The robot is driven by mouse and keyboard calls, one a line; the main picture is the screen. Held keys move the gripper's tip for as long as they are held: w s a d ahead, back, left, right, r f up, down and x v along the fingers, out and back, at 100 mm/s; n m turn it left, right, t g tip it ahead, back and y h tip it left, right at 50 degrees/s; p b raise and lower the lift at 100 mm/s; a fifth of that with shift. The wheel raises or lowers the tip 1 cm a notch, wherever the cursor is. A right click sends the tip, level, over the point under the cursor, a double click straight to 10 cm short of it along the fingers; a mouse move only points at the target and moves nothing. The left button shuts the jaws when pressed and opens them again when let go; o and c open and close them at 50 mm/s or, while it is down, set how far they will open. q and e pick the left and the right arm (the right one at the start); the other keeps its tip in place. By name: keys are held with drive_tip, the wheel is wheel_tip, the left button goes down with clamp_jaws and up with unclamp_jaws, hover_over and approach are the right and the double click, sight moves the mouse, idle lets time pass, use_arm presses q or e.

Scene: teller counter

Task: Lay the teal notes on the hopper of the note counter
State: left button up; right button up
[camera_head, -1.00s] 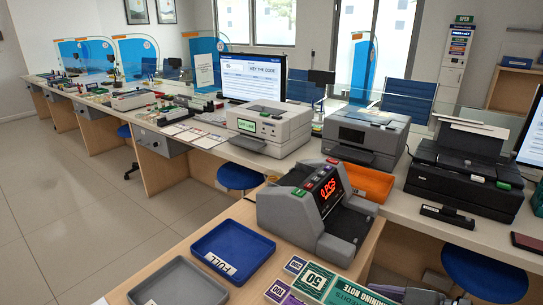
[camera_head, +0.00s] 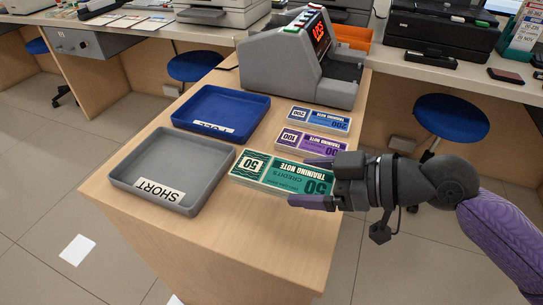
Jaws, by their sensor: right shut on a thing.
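The teal notes (camera_head: 262,171), a stack marked 50, lie on the wooden desk at the right of the grey tray. My right gripper (camera_head: 308,183) comes in from the right and is shut on the teal notes across their right end, one finger on each long side. The notes look flat, at or very near the desk top. The grey note counter (camera_head: 285,72) stands at the back of the desk with a red lit display. Its hopper is hard to make out from this side. My left gripper is out of view.
A purple note stack (camera_head: 308,141) and a blue note stack (camera_head: 319,120) lie between the teal notes and the counter. A blue tray (camera_head: 222,97) marked FULL and a grey tray (camera_head: 172,153) marked SHORT are at the left. A blue stool (camera_head: 448,117) stands at the right.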

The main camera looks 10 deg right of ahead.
sight(306, 221)
wheel_tip(306, 221, down, 9)
drive_tip(key=b, duration=0.4)
drive_tip(key=shift+d+b, duration=0.15)
drive_tip(key=shift+b, duration=0.25)
drive_tip(key=shift+r, duration=0.25)
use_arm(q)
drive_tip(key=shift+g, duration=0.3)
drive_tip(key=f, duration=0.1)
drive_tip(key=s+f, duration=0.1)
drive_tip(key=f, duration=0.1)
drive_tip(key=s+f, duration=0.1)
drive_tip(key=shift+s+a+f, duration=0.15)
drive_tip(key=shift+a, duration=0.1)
use_arm(e)
drive_tip(key=shift+f, duration=0.1)
drive_tip(key=o, duration=1.2)
drive_tip(key=shift+f, duration=0.1)
drive_tip(key=shift+c, duration=0.2)
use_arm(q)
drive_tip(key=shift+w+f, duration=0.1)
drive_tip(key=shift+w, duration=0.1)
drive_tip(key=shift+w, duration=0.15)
